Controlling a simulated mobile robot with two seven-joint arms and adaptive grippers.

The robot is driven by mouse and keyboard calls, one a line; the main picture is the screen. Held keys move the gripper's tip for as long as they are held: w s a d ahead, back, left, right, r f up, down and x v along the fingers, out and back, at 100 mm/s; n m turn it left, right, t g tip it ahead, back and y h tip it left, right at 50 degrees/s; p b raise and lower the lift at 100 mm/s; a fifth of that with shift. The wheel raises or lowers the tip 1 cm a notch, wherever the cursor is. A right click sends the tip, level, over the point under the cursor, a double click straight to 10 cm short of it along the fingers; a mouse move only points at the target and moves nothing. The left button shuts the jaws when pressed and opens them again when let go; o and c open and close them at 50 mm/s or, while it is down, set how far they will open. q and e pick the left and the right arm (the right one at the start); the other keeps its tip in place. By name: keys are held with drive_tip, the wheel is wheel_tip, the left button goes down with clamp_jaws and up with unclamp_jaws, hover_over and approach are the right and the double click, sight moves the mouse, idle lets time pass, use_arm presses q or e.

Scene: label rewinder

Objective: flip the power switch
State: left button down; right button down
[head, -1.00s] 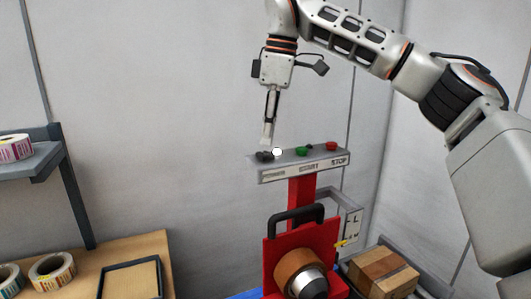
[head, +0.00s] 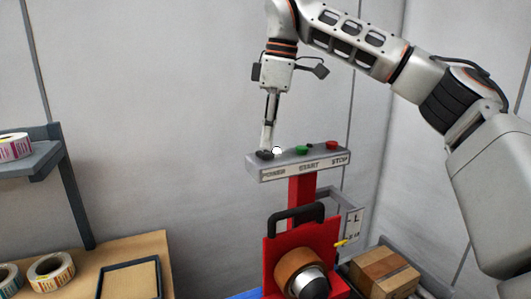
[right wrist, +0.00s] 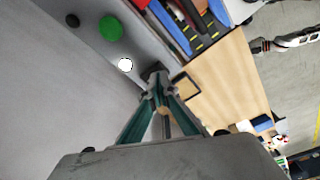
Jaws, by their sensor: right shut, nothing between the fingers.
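The power switch (head: 264,154) is a small dark piece at the left end of the grey control panel (head: 305,162), above the POWER label. In the right wrist view the dark switch (right wrist: 152,70) shows just beyond the fingertips. My right gripper (head: 266,146) is shut and empty, pointing down, with its tips at the switch. They seem to touch it, but I cannot tell for certain. The fingertips also show in the right wrist view (right wrist: 156,82) and partly hide the switch. My left gripper is in neither view.
A white round lamp (head: 277,150), a green START button (head: 302,150) and a red STOP button (head: 331,145) sit right of the switch. Below are the red rewinder (head: 270,250) and a cardboard box (head: 383,270). Label rolls (head: 51,272) lie at lower left.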

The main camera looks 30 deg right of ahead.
sight(268, 153)
drive_tip(key=shift+f+b, duration=0.55)
drive_tip(key=shift+f, duration=0.15)
idle(0.4)
wheel_tip(268, 153, up, 3)
drive_tip(key=p, duration=0.2)
drive_tip(key=shift+f+p, duration=0.15)
drive_tip(key=shift+p, duration=0.2)
drive_tip(key=shift+r+p, duration=0.85)
drive_tip(key=shift+r, duration=1.35)
drive_tip(key=shift+f, duration=0.1)
